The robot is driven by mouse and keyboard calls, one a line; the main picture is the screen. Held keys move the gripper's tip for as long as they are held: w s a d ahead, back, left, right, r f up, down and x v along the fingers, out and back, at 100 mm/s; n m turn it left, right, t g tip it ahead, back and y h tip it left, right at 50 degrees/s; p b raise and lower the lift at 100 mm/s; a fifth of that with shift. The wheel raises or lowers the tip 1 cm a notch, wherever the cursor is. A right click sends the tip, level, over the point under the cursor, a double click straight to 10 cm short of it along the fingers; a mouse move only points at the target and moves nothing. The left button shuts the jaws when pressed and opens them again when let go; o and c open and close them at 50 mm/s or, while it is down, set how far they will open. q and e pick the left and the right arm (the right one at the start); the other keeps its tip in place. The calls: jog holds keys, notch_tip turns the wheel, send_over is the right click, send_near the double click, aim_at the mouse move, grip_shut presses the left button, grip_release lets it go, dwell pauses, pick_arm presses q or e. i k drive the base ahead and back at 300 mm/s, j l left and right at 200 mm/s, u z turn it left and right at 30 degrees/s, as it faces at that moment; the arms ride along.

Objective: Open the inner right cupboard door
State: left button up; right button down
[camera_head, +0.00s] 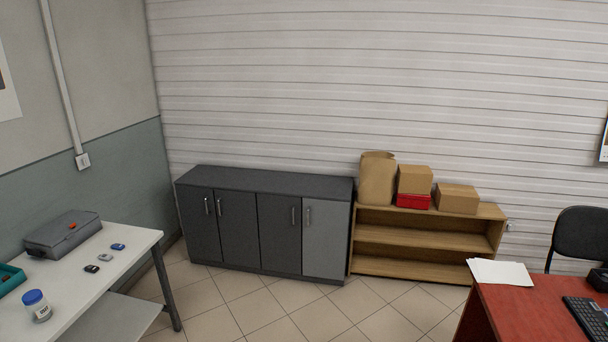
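A low dark grey cupboard (265,180) stands against the far wall, left of centre. It has several doors side by side, all appearing shut. The cupboard is some distance away. Neither of my grippers is in view.
A white table (125,262) with a grey case (64,234) and a jar (37,306) stands at left. A red desk (520,311) stands at lower right. A wooden shelf (425,238) with boxes adjoins the cupboard. Tiled floor (290,312) before the cupboard is clear.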

aim_at(279, 217)
jog(key=i+l+z, duration=0.1)
jog(key=i+z, duration=0.15)
jog(key=i, duration=0.6)
jog(key=i+z, duration=0.25)
jog(key=i, duration=0.55)
